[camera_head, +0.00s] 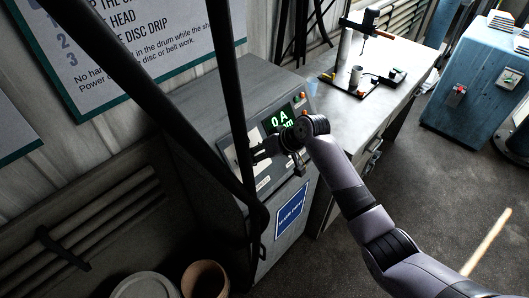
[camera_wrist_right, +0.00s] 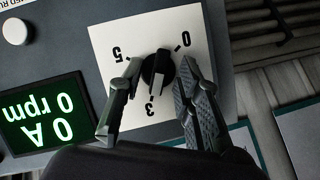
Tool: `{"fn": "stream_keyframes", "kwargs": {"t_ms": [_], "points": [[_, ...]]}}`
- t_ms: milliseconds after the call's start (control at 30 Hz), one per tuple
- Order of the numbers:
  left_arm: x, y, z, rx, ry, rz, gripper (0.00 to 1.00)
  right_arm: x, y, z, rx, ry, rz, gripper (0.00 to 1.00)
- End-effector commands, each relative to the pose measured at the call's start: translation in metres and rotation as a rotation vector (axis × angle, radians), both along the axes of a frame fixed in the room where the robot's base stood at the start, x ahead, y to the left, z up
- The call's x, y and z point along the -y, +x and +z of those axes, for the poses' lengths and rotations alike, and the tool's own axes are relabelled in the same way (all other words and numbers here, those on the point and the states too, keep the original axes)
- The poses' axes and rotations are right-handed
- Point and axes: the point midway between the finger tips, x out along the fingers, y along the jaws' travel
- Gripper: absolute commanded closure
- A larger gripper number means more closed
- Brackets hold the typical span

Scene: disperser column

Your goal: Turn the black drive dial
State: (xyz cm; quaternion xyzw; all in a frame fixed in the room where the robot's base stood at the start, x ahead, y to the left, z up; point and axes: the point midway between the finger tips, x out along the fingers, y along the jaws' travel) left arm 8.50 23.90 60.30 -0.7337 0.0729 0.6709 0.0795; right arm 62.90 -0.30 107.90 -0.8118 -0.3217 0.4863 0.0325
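The black drive dial (camera_wrist_right: 158,68) sits on a white scale plate (camera_wrist_right: 108,42) marked 0, 3 and 5, upside down in the right wrist view. A thin pale mark on the dial seems to face the 3. My right gripper (camera_wrist_right: 160,70) is open, with one finger on each side of the dial. Gaps show beside it, and I cannot tell whether either finger touches. In the head view my right gripper (camera_head: 262,150) is at the control panel and the dial is hidden or too small to make out. My left gripper is not in view.
A green display (camera_wrist_right: 42,112) beside the dial reads 0 A and 0 rpm. A pale round button (camera_wrist_right: 16,32) is above it. Dark bars (camera_head: 232,90) cross before the grey cabinet (camera_head: 225,85). A workbench (camera_head: 400,55) with a small stand is behind; a blue machine (camera_head: 480,70) stands right.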

Motion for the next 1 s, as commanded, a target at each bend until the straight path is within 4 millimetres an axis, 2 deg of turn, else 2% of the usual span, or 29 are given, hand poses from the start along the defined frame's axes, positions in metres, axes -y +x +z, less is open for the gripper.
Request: {"fn": "stream_keyframes", "kwargs": {"t_ms": [167, 400, 600, 767, 1000], "points": [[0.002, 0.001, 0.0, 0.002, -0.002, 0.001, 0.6, 0.014, -0.007, 0.018, 0.003, 0.0, -0.001, 0.68], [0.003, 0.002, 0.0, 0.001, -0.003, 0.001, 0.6, 0.043, -0.023, 0.059, 0.004, -0.001, -0.002, 0.68], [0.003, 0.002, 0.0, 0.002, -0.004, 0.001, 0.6, 0.06, -0.034, 0.081, 0.001, -0.001, -0.001, 0.68], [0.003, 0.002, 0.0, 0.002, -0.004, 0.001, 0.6, 0.065, -0.037, 0.089, 0.0, 0.0, -0.001, 0.68], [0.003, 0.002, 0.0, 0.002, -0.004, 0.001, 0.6, 0.065, -0.038, 0.09, -0.001, -0.001, -0.001, 0.68]]}}
